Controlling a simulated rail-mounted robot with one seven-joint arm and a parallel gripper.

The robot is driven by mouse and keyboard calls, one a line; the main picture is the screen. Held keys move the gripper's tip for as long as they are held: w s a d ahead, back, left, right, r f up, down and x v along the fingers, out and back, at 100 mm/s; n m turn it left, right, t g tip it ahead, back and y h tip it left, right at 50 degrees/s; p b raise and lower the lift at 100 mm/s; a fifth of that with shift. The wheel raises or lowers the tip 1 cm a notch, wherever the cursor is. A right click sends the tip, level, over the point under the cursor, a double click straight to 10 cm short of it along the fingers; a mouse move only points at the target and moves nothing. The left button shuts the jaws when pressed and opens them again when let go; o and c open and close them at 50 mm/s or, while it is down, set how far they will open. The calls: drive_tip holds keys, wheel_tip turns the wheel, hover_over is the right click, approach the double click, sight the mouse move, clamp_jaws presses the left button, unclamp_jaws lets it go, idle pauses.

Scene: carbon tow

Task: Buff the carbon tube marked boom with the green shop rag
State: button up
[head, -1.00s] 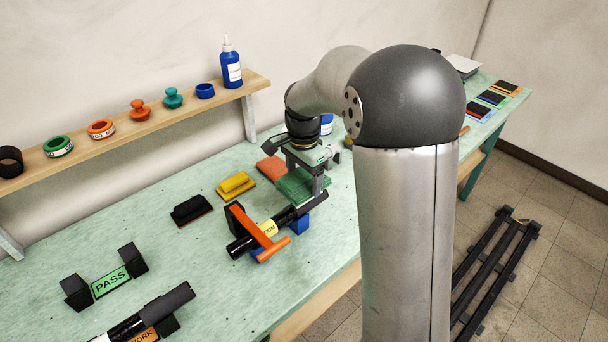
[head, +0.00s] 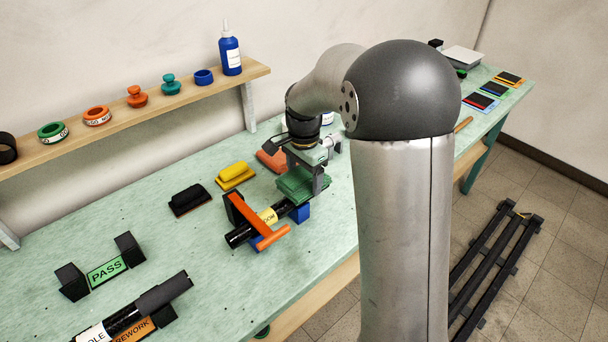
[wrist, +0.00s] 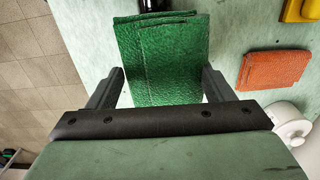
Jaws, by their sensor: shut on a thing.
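The boom tube (head: 238,237) is black with a yellow label (head: 267,217) whose visible letters end in "OOM". It lies in a blue cradle (head: 301,212) under an orange clamp bar (head: 258,221). My gripper (head: 305,180) is shut on the green rag (head: 291,187), which covers the tube's right end in the head view. In the wrist view the rag (wrist: 160,60) spans between the two fingers of my gripper (wrist: 160,88). A dark piece of the tube (wrist: 155,5) shows past its far edge. Whether the rag presses on the tube is hidden.
Yellow (head: 235,175), black (head: 189,199) and orange-red (head: 272,161) pads lie behind the tube. A PASS stand (head: 107,270) and another tube on a REWORK stand (head: 136,331) are at the left. A shelf (head: 130,122) runs along the wall.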

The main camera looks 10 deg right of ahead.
drive_tip(key=shift+f+b, duration=0.35)
drive_tip(key=shift+f, duration=0.25)
drive_tip(key=shift+d, duration=0.1)
